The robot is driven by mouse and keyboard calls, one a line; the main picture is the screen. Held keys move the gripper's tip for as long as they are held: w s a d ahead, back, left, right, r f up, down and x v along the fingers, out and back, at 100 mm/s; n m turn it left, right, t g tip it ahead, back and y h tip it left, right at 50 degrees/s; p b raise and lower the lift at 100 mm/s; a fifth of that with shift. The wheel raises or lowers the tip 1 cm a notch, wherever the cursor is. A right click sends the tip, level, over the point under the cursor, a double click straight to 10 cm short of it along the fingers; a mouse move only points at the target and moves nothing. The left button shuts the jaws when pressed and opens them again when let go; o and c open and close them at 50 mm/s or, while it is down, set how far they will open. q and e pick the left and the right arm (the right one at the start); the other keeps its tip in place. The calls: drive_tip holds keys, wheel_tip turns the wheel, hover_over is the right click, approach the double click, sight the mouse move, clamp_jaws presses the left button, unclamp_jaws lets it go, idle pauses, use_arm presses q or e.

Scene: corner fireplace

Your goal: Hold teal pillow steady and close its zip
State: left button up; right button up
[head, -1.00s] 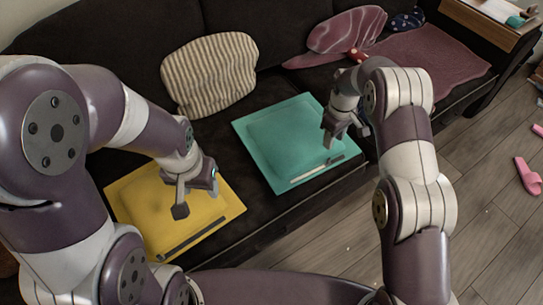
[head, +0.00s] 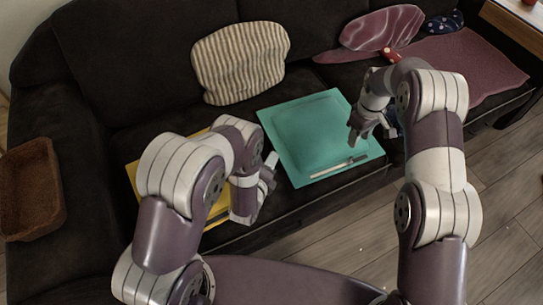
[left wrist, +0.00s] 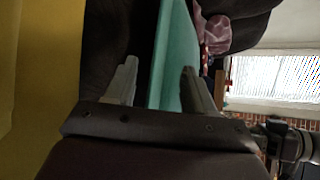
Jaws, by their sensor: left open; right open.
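The teal pillow (head: 310,128) lies flat on the dark sofa seat. Its zip (head: 338,167) is a pale strip with a dark part, along the front edge. My left gripper (head: 268,170) is at the pillow's left front edge, open. In the left wrist view the teal pillow (left wrist: 174,60) shows edge-on between the spread fingers of the left gripper (left wrist: 160,85); I cannot tell whether they touch it. My right gripper (head: 360,132) is open over the pillow's right side, beyond the zip's right end; contact is unclear.
A yellow pillow (head: 135,175) lies left, mostly hidden behind my left arm. A striped cushion (head: 240,62) leans on the sofa back. A brown basket (head: 32,190) is at far left. A mauve blanket (head: 460,65) covers the right seat. Floor (head: 500,220) in front is clear.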

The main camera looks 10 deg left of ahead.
sight(277, 148)
use_arm(q)
drive_tip(key=x, duration=0.9)
